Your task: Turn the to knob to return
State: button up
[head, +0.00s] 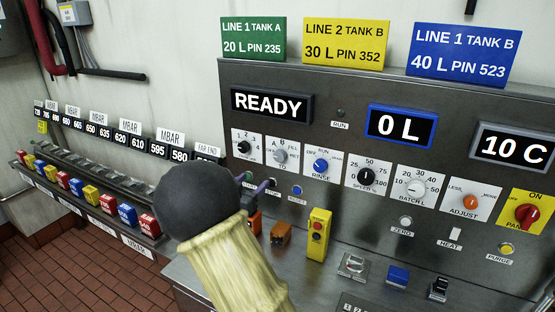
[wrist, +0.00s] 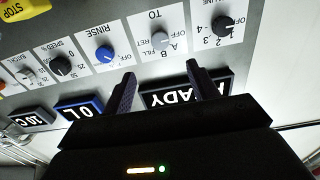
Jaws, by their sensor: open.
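The TO knob (head: 281,156) is a pale grey dial on a white plate in the panel's upper row, between the black LINE knob and the blue RINSE knob. In the wrist view, which is upside down, the TO knob (wrist: 160,40) lies beyond and between my two fingertips. My gripper (wrist: 160,76) is open and empty, apart from the knob.
The LINE knob (wrist: 226,27) and RINSE knob (wrist: 104,54) flank the TO plate closely. The READY display (head: 271,105) sits above it. Small buttons, a yellow pendant (head: 319,234) and an orange block (head: 281,234) stand below. A rack of coloured blocks (head: 77,187) is left.

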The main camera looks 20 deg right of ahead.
aim_at(278, 159)
jog(key=p+x, duration=0.3)
jog(key=x, duration=1.3)
jog(key=shift+d+p, duration=0.1)
jog(key=shift+p, duration=0.3)
jog(key=c, duration=1)
